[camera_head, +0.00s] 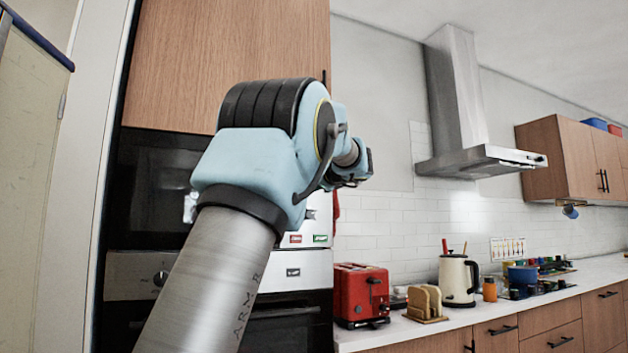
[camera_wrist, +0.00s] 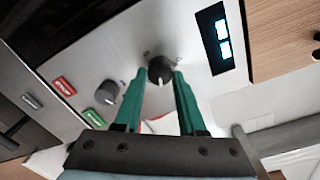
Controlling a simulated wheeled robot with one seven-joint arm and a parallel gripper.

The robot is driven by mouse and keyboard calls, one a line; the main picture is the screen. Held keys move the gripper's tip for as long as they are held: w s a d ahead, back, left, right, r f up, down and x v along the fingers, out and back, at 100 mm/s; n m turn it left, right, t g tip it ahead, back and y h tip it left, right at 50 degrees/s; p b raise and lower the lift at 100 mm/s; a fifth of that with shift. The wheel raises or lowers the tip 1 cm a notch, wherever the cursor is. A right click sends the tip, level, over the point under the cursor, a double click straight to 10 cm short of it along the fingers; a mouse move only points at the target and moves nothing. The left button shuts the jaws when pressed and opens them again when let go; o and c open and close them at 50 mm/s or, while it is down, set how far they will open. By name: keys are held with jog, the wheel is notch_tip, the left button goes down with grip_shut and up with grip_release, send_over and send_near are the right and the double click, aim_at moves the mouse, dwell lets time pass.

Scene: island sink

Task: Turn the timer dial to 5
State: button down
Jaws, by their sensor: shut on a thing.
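A black dial (camera_wrist: 161,70) with a white pointer mark sits on the metal control panel (camera_wrist: 125,66) in the wrist view. My gripper (camera_wrist: 161,78) has its two green fingers on either side of this dial and is shut on it. The pointer mark faces down toward the gripper's palm. A second dial (camera_wrist: 107,92), dark with a pale mark, is to the left and untouched. I cannot read any numbers around the dials.
A lit display (camera_wrist: 220,35) is right of the gripped dial. A red label (camera_wrist: 64,84) and a green label (camera_wrist: 94,118) are left. In the head view, the oven's lower panel (camera_head: 290,270), a red toaster (camera_head: 361,292) and a kettle (camera_head: 455,280) stand nearby.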

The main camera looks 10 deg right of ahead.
jog(key=shift+s+a+f+m+t+p, duration=0.1)
jog(key=shift+a+m+t+p, duration=0.05)
jog(key=shift+m+p, duration=6.15)
jog(key=shift+a+m+t+p, duration=0.15)
jog(key=shift+m+p, duration=4.6)
jog(key=shift+m, duration=3.05)
jog(key=shift+f, duration=0.1)
jog(key=shift+c, duration=2.4)
grip_release()
jog(key=shift+d, duration=0.1)
